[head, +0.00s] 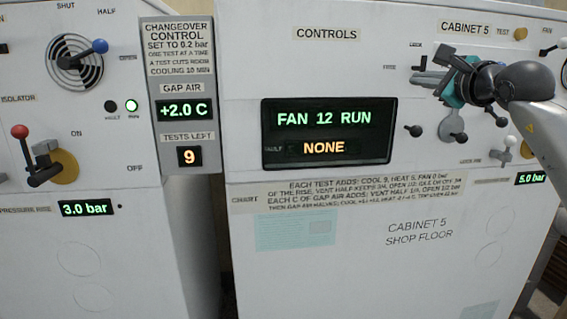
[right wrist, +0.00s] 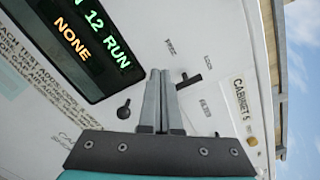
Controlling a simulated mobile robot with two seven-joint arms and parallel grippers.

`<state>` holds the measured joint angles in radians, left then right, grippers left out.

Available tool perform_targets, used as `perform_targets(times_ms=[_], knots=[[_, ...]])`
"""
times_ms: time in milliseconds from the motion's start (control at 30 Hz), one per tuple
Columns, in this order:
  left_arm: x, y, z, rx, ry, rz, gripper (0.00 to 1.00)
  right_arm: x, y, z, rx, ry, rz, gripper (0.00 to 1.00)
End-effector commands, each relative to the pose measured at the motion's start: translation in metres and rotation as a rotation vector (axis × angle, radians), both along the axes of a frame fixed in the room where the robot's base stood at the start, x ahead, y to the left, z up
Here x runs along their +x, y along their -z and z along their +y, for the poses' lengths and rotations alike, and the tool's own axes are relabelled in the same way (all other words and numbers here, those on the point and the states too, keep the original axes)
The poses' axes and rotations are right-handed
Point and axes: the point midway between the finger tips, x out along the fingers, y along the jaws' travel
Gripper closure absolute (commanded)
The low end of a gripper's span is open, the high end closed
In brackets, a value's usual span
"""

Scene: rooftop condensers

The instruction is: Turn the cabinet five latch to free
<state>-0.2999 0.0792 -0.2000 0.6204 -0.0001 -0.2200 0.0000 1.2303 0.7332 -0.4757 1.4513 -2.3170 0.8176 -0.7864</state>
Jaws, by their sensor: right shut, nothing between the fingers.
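The cabinet five latch appears as a small dark lever (right wrist: 190,80) just past my right fingertips in the right wrist view. Small labels surround it, too blurred there to read surely. In the head view my right gripper (head: 422,74) covers much of the latch area on the cabinet 5 panel, below the cabinet 5 label (head: 465,28). The fingers are closed together and empty, as the right wrist view (right wrist: 158,74) also shows. The tips overlap the lever's near end in the picture; I cannot tell whether they touch it. My left gripper is not in view.
A round black knob (head: 413,131) and other small controls sit below my right gripper. The cabinet 5 display (head: 325,132) reads "FAN 12 RUN" and "NONE". To the left stand the changeover panel (head: 178,50) and another cabinet with a blue-tipped lever (head: 99,46) and a red-tipped handle (head: 20,131).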

Motion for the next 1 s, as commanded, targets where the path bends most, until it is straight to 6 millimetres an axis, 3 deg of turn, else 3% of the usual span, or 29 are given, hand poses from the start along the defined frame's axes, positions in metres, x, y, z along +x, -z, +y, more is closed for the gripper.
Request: perform_targets(times_ms=[100,267,700,1000], knots=[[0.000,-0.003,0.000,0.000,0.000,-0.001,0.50,-0.005,-0.017,-0.006,-0.053,0.029,-0.026,1.00],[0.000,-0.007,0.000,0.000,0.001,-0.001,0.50,-0.004,-0.025,-0.008,-0.074,0.043,-0.035,1.00],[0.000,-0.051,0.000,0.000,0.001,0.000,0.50,0.041,-0.027,-0.002,-0.072,0.042,-0.033,1.00],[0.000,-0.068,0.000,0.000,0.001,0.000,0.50,0.060,-0.025,0.001,-0.072,0.042,-0.035,1.00]])
